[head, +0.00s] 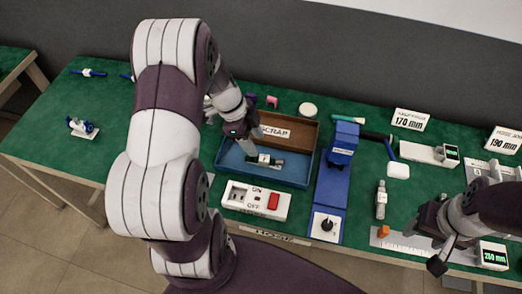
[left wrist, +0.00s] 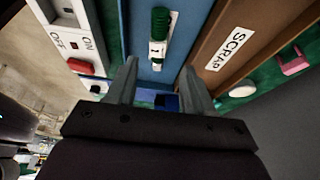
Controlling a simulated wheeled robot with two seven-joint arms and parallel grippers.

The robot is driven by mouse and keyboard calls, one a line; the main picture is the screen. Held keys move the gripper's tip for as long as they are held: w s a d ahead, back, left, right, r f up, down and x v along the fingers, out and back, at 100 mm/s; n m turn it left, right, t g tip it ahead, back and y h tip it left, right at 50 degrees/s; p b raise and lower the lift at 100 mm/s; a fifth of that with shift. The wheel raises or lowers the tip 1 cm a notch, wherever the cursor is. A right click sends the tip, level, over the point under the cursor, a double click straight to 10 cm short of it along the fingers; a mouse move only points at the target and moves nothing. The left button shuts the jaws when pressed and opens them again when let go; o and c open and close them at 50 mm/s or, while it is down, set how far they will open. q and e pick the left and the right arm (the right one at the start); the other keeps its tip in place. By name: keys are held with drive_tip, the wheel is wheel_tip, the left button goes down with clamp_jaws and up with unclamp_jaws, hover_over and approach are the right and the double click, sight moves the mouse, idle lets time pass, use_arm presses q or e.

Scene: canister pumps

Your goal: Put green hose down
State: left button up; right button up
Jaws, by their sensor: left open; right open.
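The green hose (head: 276,161) lies in the blue tray (head: 232,168), with a white label on it. In the left wrist view the green hose (left wrist: 160,22) lies lengthwise on the blue floor, beyond my fingertips. My left gripper (head: 248,146) is just above the tray, beside the hose; its two fingers stand apart and empty in the left wrist view (left wrist: 160,80). The gripper and its arm hide part of the tray. My right gripper (head: 438,250) is open at the lower right, near the table's front edge, away from the hose.
A brown SCRAP box (head: 309,138) adjoins the tray's far side. A white ON/OFF switch box (head: 246,203) stands in front, and a blue machine (head: 331,185) to the right. A grey cylinder (head: 381,200) and an orange block (head: 383,232) lie farther right.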

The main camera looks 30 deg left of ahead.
use_arm(q)
drive_tip(key=v, duration=0.5)
drive_tip(key=shift+r, duration=0.15)
idle(2.1)
